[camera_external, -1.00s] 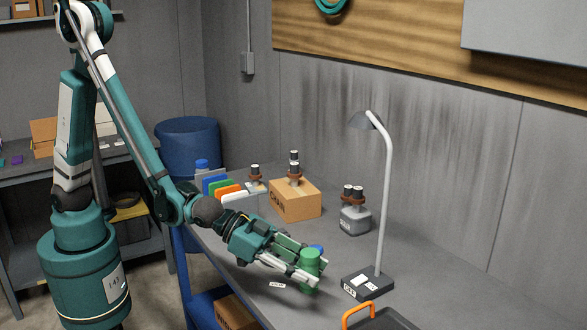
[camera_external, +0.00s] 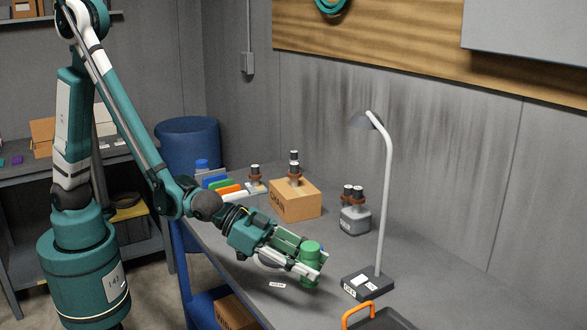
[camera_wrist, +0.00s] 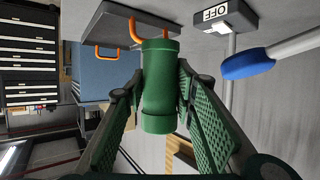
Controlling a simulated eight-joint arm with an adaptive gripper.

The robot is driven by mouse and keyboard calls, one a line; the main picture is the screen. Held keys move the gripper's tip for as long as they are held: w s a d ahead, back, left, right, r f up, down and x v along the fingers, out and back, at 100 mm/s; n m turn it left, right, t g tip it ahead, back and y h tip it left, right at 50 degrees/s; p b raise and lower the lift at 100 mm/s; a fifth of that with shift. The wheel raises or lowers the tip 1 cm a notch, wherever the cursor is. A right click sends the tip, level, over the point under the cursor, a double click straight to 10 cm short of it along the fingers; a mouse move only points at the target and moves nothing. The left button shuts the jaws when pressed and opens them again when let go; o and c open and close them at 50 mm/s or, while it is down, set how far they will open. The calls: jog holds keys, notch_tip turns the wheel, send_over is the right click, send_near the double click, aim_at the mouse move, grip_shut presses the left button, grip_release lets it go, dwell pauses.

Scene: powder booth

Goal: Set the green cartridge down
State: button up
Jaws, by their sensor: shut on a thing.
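The green cartridge (camera_external: 311,248) is upright, or nearly so, in my gripper (camera_external: 308,263) over the front part of the grey bench, left of the lamp base. My gripper is shut on it, with one finger on each side. In the wrist view the green cartridge (camera_wrist: 159,75) stands out between the two ridged green fingers of my gripper (camera_wrist: 158,88).
The lamp base (camera_external: 368,284) stands close on the right, with a tray's orange handle (camera_external: 357,314) in front. A cardboard box (camera_external: 295,202) and a grey container (camera_external: 355,220) stand farther back. Bench between them is clear.

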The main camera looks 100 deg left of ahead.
aim_at(309, 241)
jog(key=shift+r, duration=0.1)
notch_tip(309, 241, up, 11)
jog(key=shift+f, duration=0.1)
jog(key=shift+s+a+f+n+y, duration=0.3)
jog(key=shift+s+a+f+n, duration=0.1)
jog(key=shift+s+a+f, duration=0.45)
jog(key=s+a+f+n+g+y+b, duration=0.1)
jog(key=s+a+f+n+y, duration=0.1)
jog(key=s+a+n+y, duration=0.5)
jog(key=s+a+f+g+y, duration=0.1)
jog(key=s+a+f, duration=0.3)
jog(key=a, duration=0.6)
jog(key=s+a+r+n+g+y, duration=0.3)
jog(key=s+a+n+g, duration=0.1)
jog(key=s+a, duration=0.4)
jog(key=s+a+r+n+g+y, duration=0.35)
jog(key=s+a+n, duration=0.2)
jog(key=s, duration=0.35)
notch_tip(309, 241, down, 10)
jog(key=shift+a+r+m+h+b, duration=0.25)
jog(key=shift+m+h+b, duration=0.1)
jog(key=shift+m, duration=0.1)
jog(key=shift+f+b, duration=0.95)
jog(key=shift+f, duration=2)
